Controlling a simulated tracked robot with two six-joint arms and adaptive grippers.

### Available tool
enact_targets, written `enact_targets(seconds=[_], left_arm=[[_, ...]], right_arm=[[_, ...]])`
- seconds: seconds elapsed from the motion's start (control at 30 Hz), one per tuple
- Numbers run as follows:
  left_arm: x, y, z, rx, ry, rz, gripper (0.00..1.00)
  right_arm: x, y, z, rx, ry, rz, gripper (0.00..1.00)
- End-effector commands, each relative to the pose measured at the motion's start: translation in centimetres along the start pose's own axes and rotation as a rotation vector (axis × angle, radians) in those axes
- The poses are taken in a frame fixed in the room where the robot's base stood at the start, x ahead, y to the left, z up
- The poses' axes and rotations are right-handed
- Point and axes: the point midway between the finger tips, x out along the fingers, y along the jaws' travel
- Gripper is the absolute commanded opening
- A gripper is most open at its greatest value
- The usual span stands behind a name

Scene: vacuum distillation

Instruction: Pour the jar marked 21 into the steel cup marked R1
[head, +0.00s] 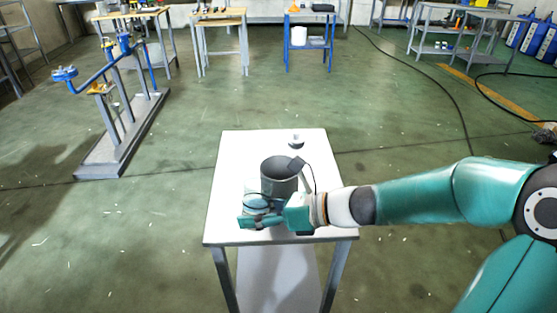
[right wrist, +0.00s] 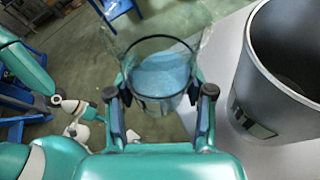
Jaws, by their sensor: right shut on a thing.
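A clear glass jar (right wrist: 160,75) with a dark rim and blue contents is held between the fingers of my right gripper (right wrist: 160,98). In the head view the jar (head: 255,201) is just in front and left of the grey steel cup, and its number cannot be read. The jar looks roughly upright, and its contents are still inside. My left gripper is in neither view.
The small white table (head: 235,150) has bare room at its back left. A small dark-and-white object (head: 296,142) sits behind the cup. A small dark device with a thin cable (head: 297,163) is at the cup's right rim. Benches stand well back.

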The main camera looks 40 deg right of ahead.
Motion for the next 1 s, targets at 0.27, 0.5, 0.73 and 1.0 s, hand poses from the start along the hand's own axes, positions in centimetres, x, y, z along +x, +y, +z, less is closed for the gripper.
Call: enact_targets(seconds=[0.27,0.5,0.73,1.0], left_arm=[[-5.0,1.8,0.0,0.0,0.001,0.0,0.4],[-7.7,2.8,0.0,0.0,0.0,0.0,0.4],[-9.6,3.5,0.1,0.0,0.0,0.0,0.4],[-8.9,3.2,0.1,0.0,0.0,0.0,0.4]], right_arm=[[-1.6,0.6,4.1,0.127,-0.02,0.051,0.1],[-2.5,0.6,6.3,0.238,-0.034,0.098,0.1],[-3.2,0.5,8.0,0.343,-0.05,0.142,0.1],[-2.9,0.4,7.2,0.431,-0.063,0.179,0.1]])
